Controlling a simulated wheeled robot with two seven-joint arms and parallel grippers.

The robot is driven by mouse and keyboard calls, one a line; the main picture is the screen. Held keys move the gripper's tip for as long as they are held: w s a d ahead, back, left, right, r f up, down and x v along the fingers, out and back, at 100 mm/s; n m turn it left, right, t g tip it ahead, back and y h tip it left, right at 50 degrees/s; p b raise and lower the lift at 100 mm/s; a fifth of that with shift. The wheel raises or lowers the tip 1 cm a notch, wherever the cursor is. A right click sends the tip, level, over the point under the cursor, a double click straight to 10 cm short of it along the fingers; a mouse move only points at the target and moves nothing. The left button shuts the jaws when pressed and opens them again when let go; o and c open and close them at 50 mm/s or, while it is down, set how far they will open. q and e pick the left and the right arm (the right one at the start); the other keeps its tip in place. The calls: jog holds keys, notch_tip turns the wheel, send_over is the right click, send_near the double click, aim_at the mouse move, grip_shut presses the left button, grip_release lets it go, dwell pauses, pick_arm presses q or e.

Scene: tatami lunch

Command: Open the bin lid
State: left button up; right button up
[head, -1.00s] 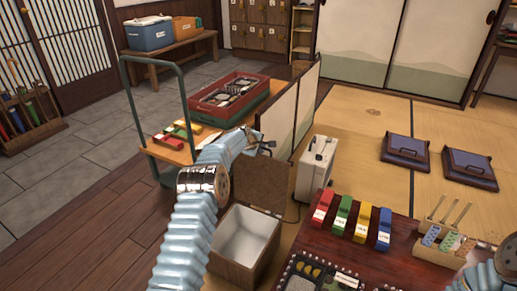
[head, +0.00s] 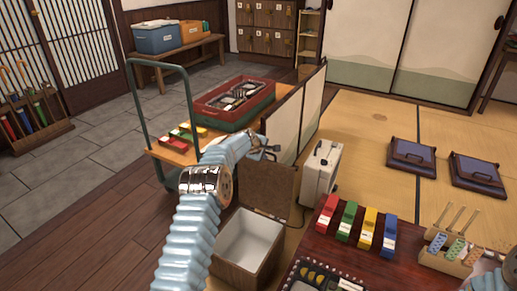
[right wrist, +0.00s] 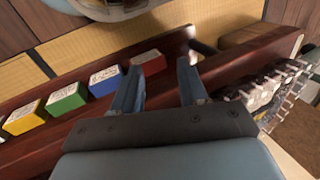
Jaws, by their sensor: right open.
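The bin (head: 246,246) is a wood-sided box with a white inside, at the lower middle of the head view. Its brown lid (head: 268,192) stands raised at the bin's back edge, and the bin's mouth is uncovered. My left gripper (head: 272,150) is just above the lid's top edge; I cannot tell whether it touches the lid or how far its jaws are apart. My right gripper (right wrist: 158,82) is open and empty in the right wrist view, over the dark red table's edge. The bin does not show clearly in that view.
A silver case (head: 320,174) stands right of the lid. A cart with a red crate (head: 234,100) is behind it. The dark red table (head: 322,243) holds red, green, yellow and blue blocks (head: 367,228). Wooden floor (head: 110,235) at left is clear.

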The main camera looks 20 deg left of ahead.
pick_arm(q)
jog(key=b+v, duration=0.1)
jog(key=v, duration=1.2)
pick_arm(e)
jog(key=shift+f, duration=0.8)
pick_arm(q)
jog(key=shift+r, duration=0.1)
